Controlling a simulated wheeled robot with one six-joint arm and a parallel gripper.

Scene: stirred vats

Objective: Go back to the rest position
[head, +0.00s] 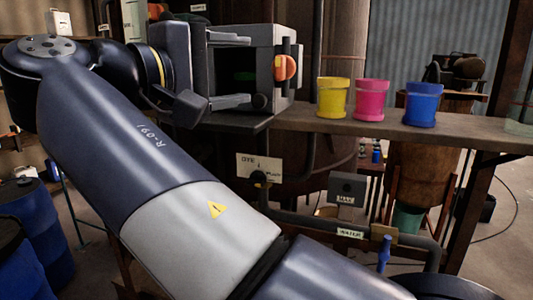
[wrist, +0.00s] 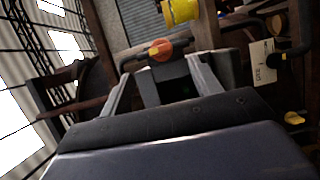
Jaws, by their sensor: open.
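My gripper (head: 244,70) is at the upper left of the head view, its two grey fingers apart and pointing right. Nothing shows held between them. A grey box-like unit (head: 272,50) with an orange knob (head: 285,67) stands beyond the fingertips. In the wrist view, my gripper (wrist: 158,72) has its fingers spread, with the orange knob (wrist: 161,49) seen between and beyond the tips. I cannot tell how close the fingers are to the unit. My arm crosses the head view from lower right to upper left.
A yellow cup (head: 333,97), a pink cup (head: 370,99) and a blue cup (head: 423,103) stand on a shelf (head: 460,135) right of the unit. Below are a DYE label (head: 259,166), a grey MAX box (head: 347,188) and a WATER pipe. Blue barrels (head: 38,225) stand at left.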

